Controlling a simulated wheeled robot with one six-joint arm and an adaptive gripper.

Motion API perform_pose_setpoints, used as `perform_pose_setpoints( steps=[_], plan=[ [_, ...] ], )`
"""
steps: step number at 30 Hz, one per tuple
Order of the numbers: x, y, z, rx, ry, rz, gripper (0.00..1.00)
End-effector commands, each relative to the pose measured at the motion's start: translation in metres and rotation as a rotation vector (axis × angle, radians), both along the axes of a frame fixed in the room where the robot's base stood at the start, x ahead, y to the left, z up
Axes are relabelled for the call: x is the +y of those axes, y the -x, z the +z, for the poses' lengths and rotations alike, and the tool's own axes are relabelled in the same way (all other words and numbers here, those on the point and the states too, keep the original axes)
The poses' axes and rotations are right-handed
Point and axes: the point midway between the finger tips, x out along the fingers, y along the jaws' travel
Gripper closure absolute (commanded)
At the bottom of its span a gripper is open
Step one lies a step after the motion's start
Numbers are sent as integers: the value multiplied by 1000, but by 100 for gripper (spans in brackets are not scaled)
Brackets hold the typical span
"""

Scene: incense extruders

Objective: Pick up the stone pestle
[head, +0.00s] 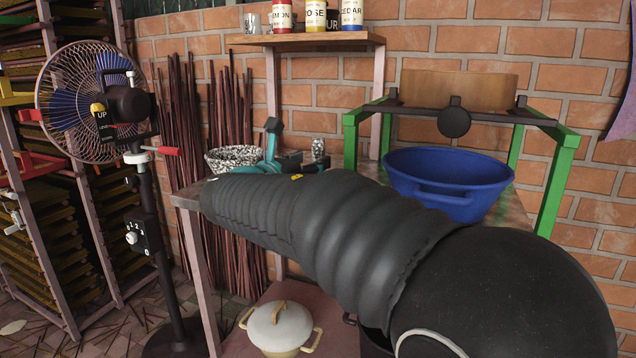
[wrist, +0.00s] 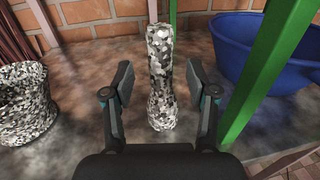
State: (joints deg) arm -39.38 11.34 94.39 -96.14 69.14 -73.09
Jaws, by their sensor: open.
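The stone pestle (wrist: 160,80) is speckled black, white and grey and stands upright on the table in the wrist view. My gripper (wrist: 158,90) is open, with one finger on each side of the pestle and a visible gap to each; I cannot tell how far in front of it the fingertips are. In the head view, the pestle's top (head: 318,148) shows just past my gripper (head: 296,160), and my arm hides its lower part. A matching speckled mortar (wrist: 26,104) stands to the left; it also shows in the head view (head: 232,158).
A blue basin (head: 447,180) stands to the right under a green-legged frame (head: 555,185) holding a sieve (head: 458,90). One green leg (wrist: 262,75) rises close to my gripper's right. A brick wall (head: 330,90) is behind. A fan (head: 90,100) stands left.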

Motion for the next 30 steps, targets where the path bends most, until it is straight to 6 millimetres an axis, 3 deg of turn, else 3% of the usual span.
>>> perform_pose_setpoints(
  steps=[6,14,21,30],
  plan=[
    [-15,-27,1,0,1,-1,42],
    [-17,-30,1,-1,0,0,42],
    [-17,-30,1,0,0,0,100],
    [-17,-30,2,-1,0,0,100]
  ],
)
